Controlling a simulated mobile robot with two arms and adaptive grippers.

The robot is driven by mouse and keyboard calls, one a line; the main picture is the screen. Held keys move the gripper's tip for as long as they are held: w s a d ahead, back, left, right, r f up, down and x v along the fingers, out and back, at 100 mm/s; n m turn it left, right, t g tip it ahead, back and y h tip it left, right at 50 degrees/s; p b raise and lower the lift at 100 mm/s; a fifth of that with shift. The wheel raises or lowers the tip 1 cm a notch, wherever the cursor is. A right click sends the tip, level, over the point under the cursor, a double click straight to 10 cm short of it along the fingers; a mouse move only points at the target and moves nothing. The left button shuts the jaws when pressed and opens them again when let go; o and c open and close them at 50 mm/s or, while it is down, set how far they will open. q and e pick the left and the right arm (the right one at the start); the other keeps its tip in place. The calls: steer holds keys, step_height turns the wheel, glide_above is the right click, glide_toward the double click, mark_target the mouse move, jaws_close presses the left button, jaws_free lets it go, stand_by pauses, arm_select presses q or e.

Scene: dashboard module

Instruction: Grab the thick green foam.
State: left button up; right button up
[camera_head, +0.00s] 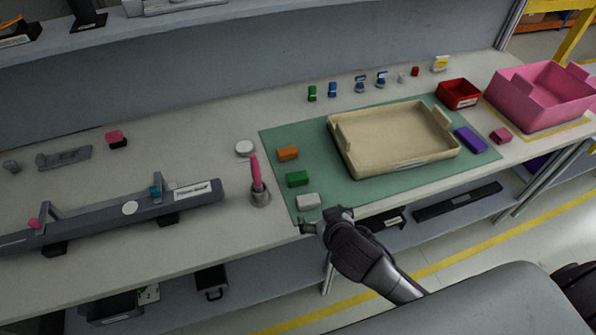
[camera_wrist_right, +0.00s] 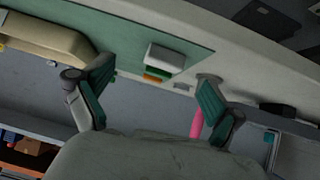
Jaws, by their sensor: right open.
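A green foam block (camera_head: 298,179) lies on the left part of the green mat (camera_head: 355,190), between an orange block (camera_head: 288,153) behind it and a white block (camera_head: 307,201) in front. My right gripper (camera_head: 326,217) is open and empty at the mat's front edge, close to the white block and apart from the green one. In the right wrist view the open fingers (camera_wrist_right: 155,78) frame the white block (camera_wrist_right: 165,57), with a strip of green (camera_wrist_right: 160,71) and the orange block (camera_wrist_right: 155,77) beyond it. My left gripper is not in view.
A beige tray (camera_head: 440,155) stands on the mat to the right. A red bin (camera_head: 458,94), a pink crate (camera_head: 540,95) and a purple block (camera_head: 470,140) are farther right. Several small items line the back.

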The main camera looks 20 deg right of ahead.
steer(key=t, duration=0.2)
glide_toward(298, 177)
steer(key=shift+y, duration=0.4)
steer(key=p+x, duration=0.1)
steer(key=x, duration=0.3)
steer(key=shift+w+r, duration=0.1)
steer(key=shift+w, duration=0.15)
steer(key=shift+d+p+x, duration=0.1)
steer(key=shift+p+x, duration=0.25)
steer(key=shift+x, duration=1.2)
steer(key=shift+d+p+x, duration=0.15)
steer(key=shift+p+x, duration=0.15)
steer(key=shift+x, duration=1.3)
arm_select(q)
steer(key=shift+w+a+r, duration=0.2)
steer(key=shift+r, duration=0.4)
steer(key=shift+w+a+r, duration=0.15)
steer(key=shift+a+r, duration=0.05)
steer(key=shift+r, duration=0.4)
arm_select(e)
steer(key=shift+s, duration=0.15)
steer(key=c, duration=0.9)
